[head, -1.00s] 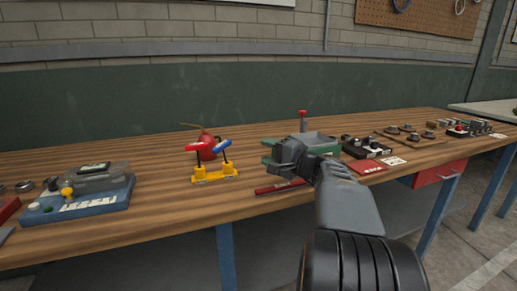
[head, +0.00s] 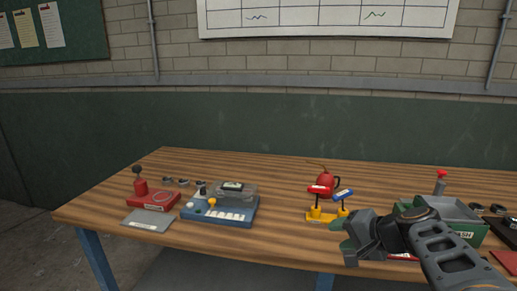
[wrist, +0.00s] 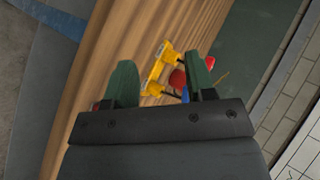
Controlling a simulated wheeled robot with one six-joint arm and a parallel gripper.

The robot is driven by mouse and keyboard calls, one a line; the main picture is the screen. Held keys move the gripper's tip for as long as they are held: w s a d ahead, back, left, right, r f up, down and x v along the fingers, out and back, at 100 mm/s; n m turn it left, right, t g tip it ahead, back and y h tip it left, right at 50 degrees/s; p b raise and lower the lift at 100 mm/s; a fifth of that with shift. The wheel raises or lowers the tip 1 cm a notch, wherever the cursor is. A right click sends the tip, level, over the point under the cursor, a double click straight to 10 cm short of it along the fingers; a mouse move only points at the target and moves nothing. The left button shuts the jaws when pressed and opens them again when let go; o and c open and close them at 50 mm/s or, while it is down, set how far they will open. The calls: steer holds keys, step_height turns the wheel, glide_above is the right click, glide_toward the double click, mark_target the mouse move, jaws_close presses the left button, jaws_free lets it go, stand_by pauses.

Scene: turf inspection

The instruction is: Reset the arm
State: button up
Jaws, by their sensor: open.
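My gripper (head: 358,235) is at the lower right of the head view, in front of the workbench and left of a green bin (head: 462,212). In the wrist view its two green fingers (wrist: 160,78) stand apart with nothing held between them. Beyond the fingers, a yellow stand (wrist: 157,66) with a red round object (wrist: 178,79) shows. My grey arm reaches in from the lower right and covers part of the bin.
The wooden workbench (head: 120,205) runs along a green wall. It bears a blue device (head: 222,212), a red device (head: 152,200), a grey plate (head: 148,220) and the yellow stand (head: 322,217) with red and blue clips. Bare wood lies between the blue device and the stand.

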steer(key=s+a+r+n+g+h+p, duration=0.2)
steer(key=s+r+n+h+p, duration=0.1)
steer(key=s+p, duration=0.3)
steer(key=s+a+r+n+g+h+p, duration=0.2)
steer(key=s+r+n+h+p, duration=0.1)
steer(key=s+n+p, duration=0.2)
steer(key=shift+s+a+n+g+h+p, duration=0.15)
steer(key=shift+s+n+g+h+p, duration=0.2)
steer(key=shift+p, duration=0.75)
steer(key=shift+c, duration=0.7)
